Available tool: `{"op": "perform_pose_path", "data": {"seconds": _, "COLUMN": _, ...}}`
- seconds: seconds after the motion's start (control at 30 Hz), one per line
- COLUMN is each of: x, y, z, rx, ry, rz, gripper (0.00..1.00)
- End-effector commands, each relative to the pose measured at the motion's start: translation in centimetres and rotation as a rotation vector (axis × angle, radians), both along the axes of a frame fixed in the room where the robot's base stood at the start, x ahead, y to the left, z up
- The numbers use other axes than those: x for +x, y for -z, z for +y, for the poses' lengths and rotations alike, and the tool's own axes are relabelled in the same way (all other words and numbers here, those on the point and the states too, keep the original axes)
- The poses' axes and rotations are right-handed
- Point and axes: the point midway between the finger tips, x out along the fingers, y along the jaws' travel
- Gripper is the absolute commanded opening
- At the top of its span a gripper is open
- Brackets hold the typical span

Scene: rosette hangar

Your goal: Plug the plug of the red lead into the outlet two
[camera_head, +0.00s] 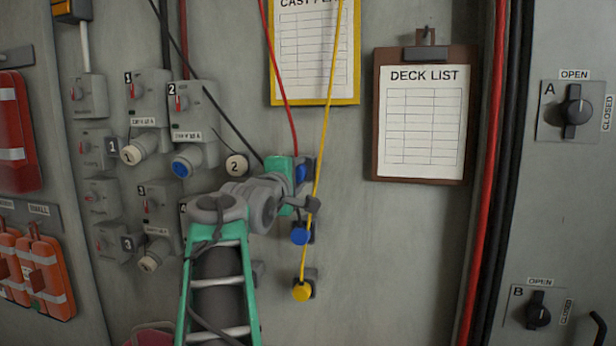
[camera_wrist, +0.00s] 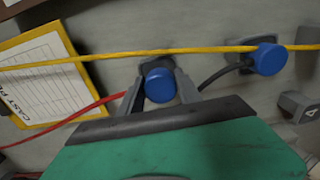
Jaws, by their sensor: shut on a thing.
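The red lead (camera_head: 281,82) hangs from above and ends at a blue plug (camera_head: 301,172), which also shows in the wrist view (camera_wrist: 160,86). My gripper (camera_head: 300,187) has its two fingers on either side of this plug, shut on it. The plug is at a small dark holder on the wall; I cannot tell whether it is still seated there. A grey box labelled 2 (camera_head: 190,100), with a blue-faced round socket (camera_head: 180,169) angled down below it, is left of my gripper. A cream disc marked 2 (camera_head: 236,166) is between them.
A taut yellow lead (camera_head: 327,108) crosses close by my gripper to a yellow plug (camera_head: 302,291). A black lead (camera_head: 228,121) slants down behind my arm; another blue plug (camera_head: 299,236) hangs below. Other outlet boxes (camera_head: 147,95) are at left. Clipboards (camera_head: 424,120) hang above and right.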

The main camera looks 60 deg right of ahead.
Motion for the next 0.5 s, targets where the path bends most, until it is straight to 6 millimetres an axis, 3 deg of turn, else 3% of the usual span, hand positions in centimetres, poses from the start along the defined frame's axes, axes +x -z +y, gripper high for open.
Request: {"op": "perform_pose_path", "data": {"seconds": 0.5, "x": -0.4, "y": 0.0, "z": 2.1, "rx": -0.002, "ry": -0.001, "rz": -0.002, "gripper": 0.0}}
